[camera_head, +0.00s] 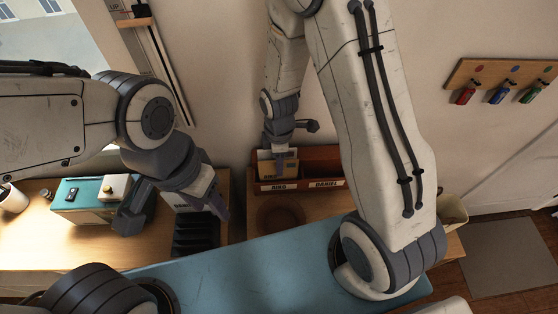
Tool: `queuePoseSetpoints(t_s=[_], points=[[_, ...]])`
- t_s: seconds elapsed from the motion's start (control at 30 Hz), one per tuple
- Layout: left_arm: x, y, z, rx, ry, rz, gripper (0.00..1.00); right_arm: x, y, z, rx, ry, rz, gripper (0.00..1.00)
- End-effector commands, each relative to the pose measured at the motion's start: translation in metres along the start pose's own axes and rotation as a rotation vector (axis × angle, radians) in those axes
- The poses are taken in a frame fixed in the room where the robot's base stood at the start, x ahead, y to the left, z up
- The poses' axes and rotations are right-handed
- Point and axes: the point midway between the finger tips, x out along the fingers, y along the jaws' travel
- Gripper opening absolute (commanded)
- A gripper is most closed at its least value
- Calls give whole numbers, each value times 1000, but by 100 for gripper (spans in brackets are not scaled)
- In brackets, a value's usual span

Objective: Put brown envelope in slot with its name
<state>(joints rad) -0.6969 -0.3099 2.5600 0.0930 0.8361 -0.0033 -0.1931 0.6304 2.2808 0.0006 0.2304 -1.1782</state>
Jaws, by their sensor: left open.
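A brown envelope (268,168) stands in the left compartment of a reddish-brown wooden letter holder (322,161), against the wall. The label below that compartment seems to read NIKO; the one to its right reads DANIEL. Small writing on the envelope is hard to read. My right gripper (288,146) is over the left compartment, and a grey finger overlaps the envelope. I cannot tell whether it grips the envelope. My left gripper (174,214) is open, its fingers spread apart, above the desk near a black rack.
The black slotted rack (195,238) stands on the wooden desk (90,245). A teal-and-white box (88,196) and a white cup (12,199) are at left. A wall board with coloured hanging items (500,78) is at right, above a bin (453,212).

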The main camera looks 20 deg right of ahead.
Motion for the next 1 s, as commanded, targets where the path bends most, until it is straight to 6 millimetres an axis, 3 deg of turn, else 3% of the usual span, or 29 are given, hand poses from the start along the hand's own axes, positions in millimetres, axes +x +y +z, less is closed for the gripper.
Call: queuePoseSetpoints(t_s=[0.27, 0.7, 1.0], points=[[4, 0, 0, 0, 0, 0, 50, -14, 2, -1, 0, 2, 5, 46], [17, -1, 1, -3, 0, 0, 50, -89, 1, -1, 0, 2, 6, 46], [18, -1, 1, -3, 0, 0, 50, -105, 0, 0, 0, 0, 0, 46]])
